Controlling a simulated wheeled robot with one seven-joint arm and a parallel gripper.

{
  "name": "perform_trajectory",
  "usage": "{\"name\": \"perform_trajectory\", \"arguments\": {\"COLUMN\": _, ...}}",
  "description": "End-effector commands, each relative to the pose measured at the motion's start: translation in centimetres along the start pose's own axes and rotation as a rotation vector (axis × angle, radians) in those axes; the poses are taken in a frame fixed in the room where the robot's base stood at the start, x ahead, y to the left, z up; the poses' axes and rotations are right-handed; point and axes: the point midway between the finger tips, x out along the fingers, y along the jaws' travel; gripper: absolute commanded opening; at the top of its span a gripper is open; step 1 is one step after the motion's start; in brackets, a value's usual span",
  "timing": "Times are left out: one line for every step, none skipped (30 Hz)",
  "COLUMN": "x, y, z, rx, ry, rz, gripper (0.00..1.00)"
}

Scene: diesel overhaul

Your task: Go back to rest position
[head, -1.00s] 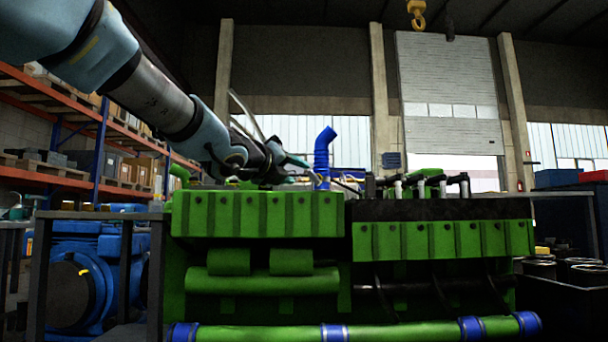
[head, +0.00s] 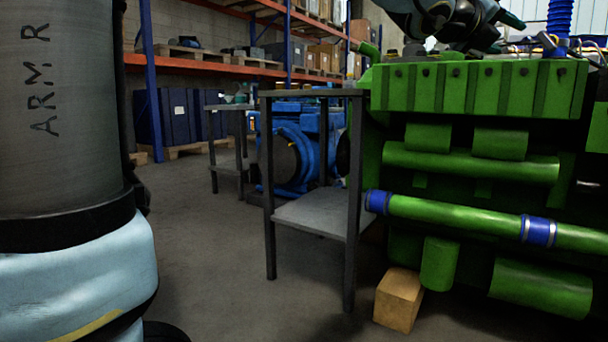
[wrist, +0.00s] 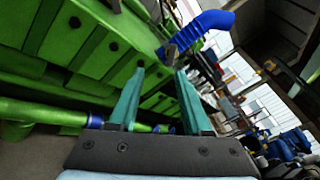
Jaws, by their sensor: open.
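My gripper (wrist: 158,98) is open in the wrist view, its two teal fingers apart with nothing between them. Beyond the fingers are the side of the green diesel engine (wrist: 70,35) and a blue bent hose (wrist: 205,25). In the head view the end of my arm is at the top right, above the green engine (head: 475,90), and part of the teal gripper (head: 508,20) shows there. The fingertips are not clear in that view. My arm also fills the left edge of the head view.
A grey metal table (head: 315,212) stands left of the engine, with a blue machine (head: 295,150) behind it. A wooden block (head: 398,300) is on the floor at the engine's foot. Orange shelving (head: 200,58) runs along the back. The floor (head: 215,260) left of the table is clear.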

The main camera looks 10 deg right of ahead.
Motion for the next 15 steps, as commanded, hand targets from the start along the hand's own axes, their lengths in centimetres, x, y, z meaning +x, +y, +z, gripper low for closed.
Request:
{"name": "perform_trajectory", "arguments": {"x": -0.2, "y": 1.7, "z": 1.1, "rx": -0.063, "ry": -0.008, "rz": 0.054, "gripper": 0.49}}
{"name": "perform_trajectory", "arguments": {"x": -0.5, "y": 3.0, "z": 1.6, "rx": -0.116, "ry": -0.015, "rz": 0.092, "gripper": 0.49}}
{"name": "perform_trajectory", "arguments": {"x": -0.9, "y": 5.2, "z": 2.3, "rx": -0.199, "ry": -0.028, "rz": 0.152, "gripper": 0.49}}
{"name": "perform_trajectory", "arguments": {"x": -1.4, "y": 7.0, "z": 2.8, "rx": -0.270, "ry": -0.042, "rz": 0.203, "gripper": 0.49}}
{"name": "perform_trajectory", "arguments": {"x": -2.1, "y": 8.9, "z": 3.3, "rx": -0.349, "ry": -0.060, "rz": 0.257, "gripper": 0.49}}
{"name": "perform_trajectory", "arguments": {"x": -3.2, "y": 11.6, "z": 3.9, "rx": -0.459, "ry": -0.089, "rz": 0.332, "gripper": 0.49}}
{"name": "perform_trajectory", "arguments": {"x": -4.1, "y": 13.6, "z": 4.3, "rx": -0.545, "ry": -0.117, "rz": 0.387, "gripper": 0.49}}
{"name": "perform_trajectory", "arguments": {"x": -5.2, "y": 15.5, "z": 4.6, "rx": -0.629, "ry": -0.147, "rz": 0.441, "gripper": 0.49}}
{"name": "perform_trajectory", "arguments": {"x": -6.8, "y": 18.0, "z": 4.8, "rx": -0.745, "ry": -0.192, "rz": 0.512, "gripper": 0.49}}
{"name": "perform_trajectory", "arguments": {"x": -8.1, "y": 19.8, "z": 5.0, "rx": -0.830, "ry": -0.229, "rz": 0.566, "gripper": 0.49}}
{"name": "perform_trajectory", "arguments": {"x": -9.5, "y": 21.5, "z": 5.0, "rx": -0.917, "ry": -0.271, "rz": 0.616, "gripper": 0.49}}
{"name": "perform_trajectory", "arguments": {"x": -11.5, "y": 23.6, "z": 5.0, "rx": -1.034, "ry": -0.331, "rz": 0.684, "gripper": 0.49}}
{"name": "perform_trajectory", "arguments": {"x": -13.1, "y": 25.1, "z": 4.9, "rx": -1.122, "ry": -0.382, "rz": 0.733, "gripper": 0.49}}
{"name": "perform_trajectory", "arguments": {"x": -14.8, "y": 26.5, "z": 4.7, "rx": -1.212, "ry": -0.437, "rz": 0.782, "gripper": 0.49}}
{"name": "perform_trajectory", "arguments": {"x": -17.1, "y": 28.2, "z": 4.4, "rx": -1.329, "ry": -0.515, "rz": 0.845, "gripper": 0.49}}
